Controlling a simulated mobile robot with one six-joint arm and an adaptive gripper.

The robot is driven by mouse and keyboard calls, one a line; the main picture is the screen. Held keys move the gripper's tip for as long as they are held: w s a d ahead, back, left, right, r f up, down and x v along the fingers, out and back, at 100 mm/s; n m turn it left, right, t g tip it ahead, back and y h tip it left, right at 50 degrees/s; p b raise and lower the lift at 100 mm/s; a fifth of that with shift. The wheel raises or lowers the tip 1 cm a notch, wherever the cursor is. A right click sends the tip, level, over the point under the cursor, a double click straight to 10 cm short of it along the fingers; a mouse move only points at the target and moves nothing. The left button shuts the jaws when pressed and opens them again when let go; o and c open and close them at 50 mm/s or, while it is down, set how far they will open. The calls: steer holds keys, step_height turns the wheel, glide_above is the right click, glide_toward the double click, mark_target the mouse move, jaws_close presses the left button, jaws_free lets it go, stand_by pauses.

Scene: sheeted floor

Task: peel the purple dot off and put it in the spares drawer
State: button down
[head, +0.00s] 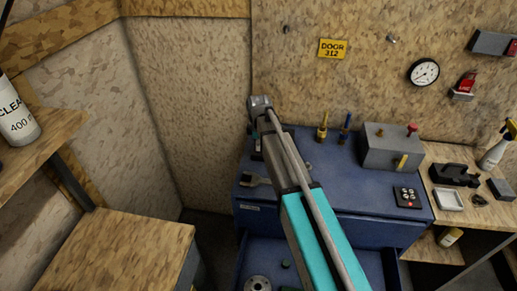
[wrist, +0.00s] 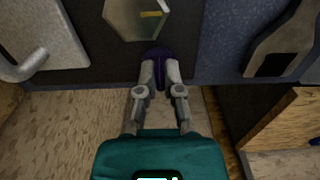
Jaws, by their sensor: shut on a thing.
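In the wrist view, my gripper (wrist: 159,68) has its fingertips close together on a dark purple dot (wrist: 157,52). In the head view, my arm hides the fingertips and the dot. A blue drawer (head: 244,262) stands open at the bottom, partly hidden by my arm; I see no readable label on it.
The blue cabinet top (head: 340,196) holds a grey box (head: 390,147), a black button pad (head: 407,197) and upright tools. A round metal part (head: 257,283) lies in the open drawer. A wooden bench (head: 120,240) is at the left, a side table (head: 460,210) at the right.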

steer(key=shift+r+p, duration=2.6)
steer(key=shift+p, duration=0.05)
stand_by(0.4)
steer(key=shift+r+p, duration=1.9)
steer(key=shift+f+b, duration=0.5)
steer(key=shift+b, duration=0.05)
steer(key=shift+a, duration=0.1)
